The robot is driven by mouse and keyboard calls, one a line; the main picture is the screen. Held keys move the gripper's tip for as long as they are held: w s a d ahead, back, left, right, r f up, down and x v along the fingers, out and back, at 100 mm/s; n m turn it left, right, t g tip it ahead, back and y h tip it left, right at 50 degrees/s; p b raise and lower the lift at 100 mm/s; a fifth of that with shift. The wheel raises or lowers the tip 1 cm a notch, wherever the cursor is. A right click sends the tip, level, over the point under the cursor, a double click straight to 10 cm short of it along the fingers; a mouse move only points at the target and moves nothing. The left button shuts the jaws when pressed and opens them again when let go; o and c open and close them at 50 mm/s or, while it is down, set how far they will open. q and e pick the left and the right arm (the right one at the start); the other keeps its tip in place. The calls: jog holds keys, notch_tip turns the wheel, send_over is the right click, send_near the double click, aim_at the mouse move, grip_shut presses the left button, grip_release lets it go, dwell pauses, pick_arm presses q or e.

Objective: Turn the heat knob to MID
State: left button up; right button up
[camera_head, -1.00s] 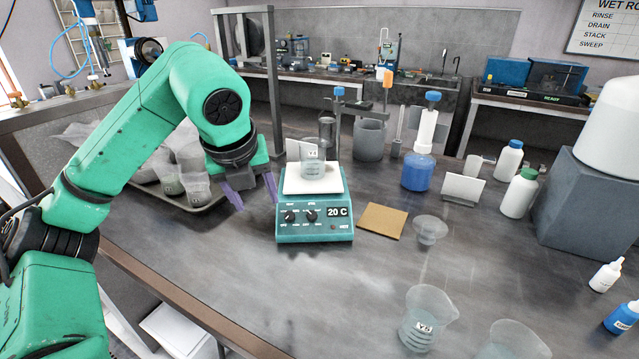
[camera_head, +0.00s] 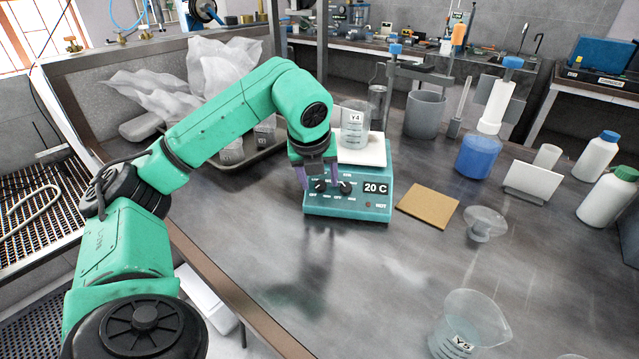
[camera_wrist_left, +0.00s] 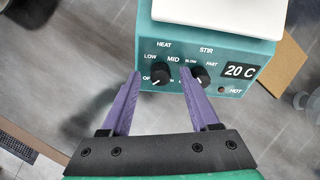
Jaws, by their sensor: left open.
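The teal hotplate (camera_head: 345,209) stands on the bench with a display reading 20 C. Its front face also shows in the left wrist view (camera_wrist_left: 215,95). The heat knob (camera_wrist_left: 160,77) is the left black dial, and its white mark points down-left toward OFF. MID is printed above and right of it. The stir knob (camera_wrist_left: 200,78) is beside it on the right. My left gripper (camera_head: 318,184) is open in front of the panel. In the wrist view its purple fingers (camera_wrist_left: 160,73) lie on either side of the heat knob; contact cannot be told. My right gripper is not seen.
A beaker (camera_head: 354,125) marked Y4 stands on the hotplate's white top (camera_head: 362,154). A brown square pad (camera_head: 427,206) and a small glass dish (camera_head: 485,223) lie to the right. A tray with bags and beakers is behind my arm. The front bench is mostly clear.

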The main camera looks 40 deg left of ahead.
pick_arm(q)
jog(key=shift+w+f, duration=0.1)
jog(key=shift+f, duration=0.15)
grip_shut()
jog(key=shift+r, duration=0.1)
